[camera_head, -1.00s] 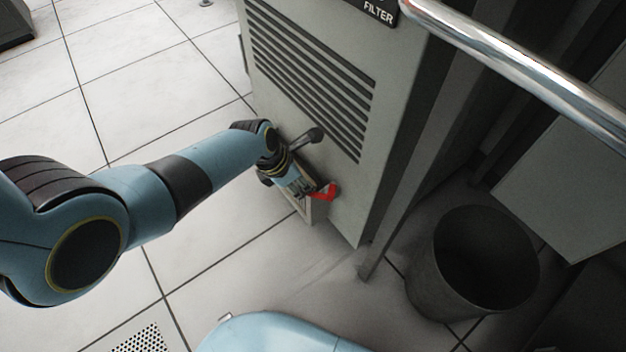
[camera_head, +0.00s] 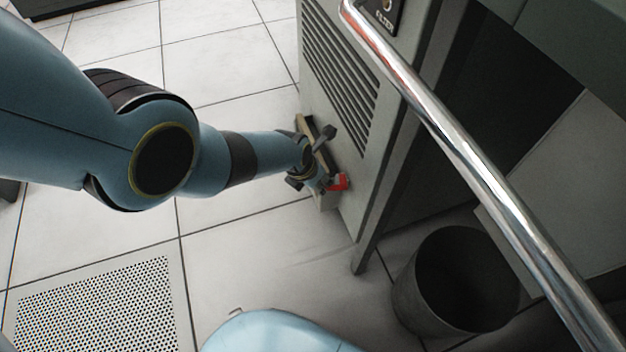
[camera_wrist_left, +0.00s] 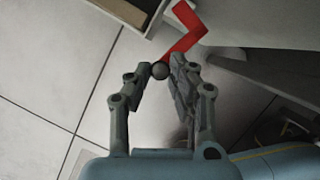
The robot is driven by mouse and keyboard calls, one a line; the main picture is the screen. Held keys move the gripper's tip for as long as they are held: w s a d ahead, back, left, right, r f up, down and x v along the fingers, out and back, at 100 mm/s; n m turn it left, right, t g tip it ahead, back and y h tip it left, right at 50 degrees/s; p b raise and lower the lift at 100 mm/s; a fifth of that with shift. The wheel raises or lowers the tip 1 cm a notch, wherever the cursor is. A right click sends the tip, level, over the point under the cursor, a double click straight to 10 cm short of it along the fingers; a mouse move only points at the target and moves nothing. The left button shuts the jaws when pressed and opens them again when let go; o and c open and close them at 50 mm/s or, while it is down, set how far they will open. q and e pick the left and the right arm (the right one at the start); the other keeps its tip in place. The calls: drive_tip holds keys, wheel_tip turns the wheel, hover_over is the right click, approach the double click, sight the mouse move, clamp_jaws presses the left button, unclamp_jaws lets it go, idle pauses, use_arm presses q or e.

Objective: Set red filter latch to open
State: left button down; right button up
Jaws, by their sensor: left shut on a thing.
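The red filter latch (camera_head: 340,182) sits low on the side of the grey cabinet, just right of my left gripper (camera_head: 320,184). In the left wrist view the red latch (camera_wrist_left: 185,35) is a bent bar, and a dark round knob (camera_wrist_left: 160,70) is at its near end. My left gripper (camera_wrist_left: 161,78) is shut on that knob, with a fingertip on either side of it. In the head view the gripper and wrist hide the knob. My right gripper is not in view.
The grey cabinet (camera_head: 385,110) has a louvred vent (camera_head: 340,75) and a filter label above. A chrome rail (camera_head: 470,165) crosses at right. A dark bin (camera_head: 410,295) stands at lower right. Tiled floor is clear at left.

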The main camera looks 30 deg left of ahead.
use_arm(q)
drive_tip(key=shift+d, duration=0.1)
idle(0.3)
drive_tip(key=c, duration=1.2)
unclamp_jaws()
drive_tip(key=shift+w, duration=0.1)
drive_tip(key=shift+o, duration=0.2)
drive_tip(key=shift+r, duration=0.1)
drive_tip(key=v, duration=1.1)
drive_tip(key=shift+s+r, duration=0.3)
drive_tip(key=shift+s, duration=0.05)
